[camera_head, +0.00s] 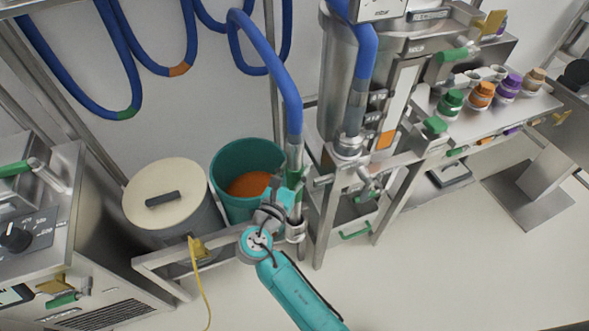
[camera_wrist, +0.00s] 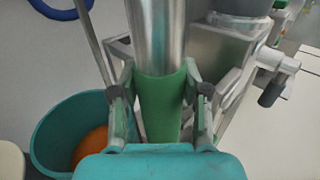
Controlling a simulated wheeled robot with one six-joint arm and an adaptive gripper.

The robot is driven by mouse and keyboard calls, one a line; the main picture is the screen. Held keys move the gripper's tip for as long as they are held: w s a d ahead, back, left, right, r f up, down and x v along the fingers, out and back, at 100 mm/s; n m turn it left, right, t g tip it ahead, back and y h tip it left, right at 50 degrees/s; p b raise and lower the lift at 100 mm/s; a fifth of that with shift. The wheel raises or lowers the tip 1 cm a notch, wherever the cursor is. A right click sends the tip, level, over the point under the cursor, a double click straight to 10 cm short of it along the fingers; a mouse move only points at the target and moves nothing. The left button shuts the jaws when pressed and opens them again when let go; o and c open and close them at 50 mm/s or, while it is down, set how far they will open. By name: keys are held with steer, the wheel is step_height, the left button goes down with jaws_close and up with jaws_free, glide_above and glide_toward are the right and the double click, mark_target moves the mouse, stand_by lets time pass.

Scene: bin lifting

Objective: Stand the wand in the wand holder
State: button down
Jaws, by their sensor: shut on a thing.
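The wand (camera_head: 295,157) is a metal tube with a green grip, and its upper end joins a thick blue hose. It stands roughly upright. My gripper (camera_head: 288,194) is shut around the wand's green grip. In the wrist view, the fingers of my gripper (camera_wrist: 161,105) sit on both sides of the green grip, and the silver tube of the wand (camera_wrist: 155,38) rises above it. What looks like the wand holder (camera_head: 296,231), a metal ring on the rail, is just below my gripper. I cannot tell whether the wand's lower end is inside it.
A teal bin (camera_head: 228,210) with orange contents stands left of the wand, beside a lidded round drum (camera_head: 166,215). A metal rail (camera_head: 165,263) runs in front of them. A steel machine (camera_head: 350,110) stands close on the right. The floor (camera_head: 430,270) at front right is clear.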

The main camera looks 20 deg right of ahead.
mark_target(292, 187)
steer(key=shift+f, duration=2.25)
stand_by(1.2)
steer(key=shift+c, duration=2.4)
jaws_free()
steer(key=shift+f, duration=0.1)
steer(key=v, duration=1.2)
steer(key=shift+d, duration=0.1)
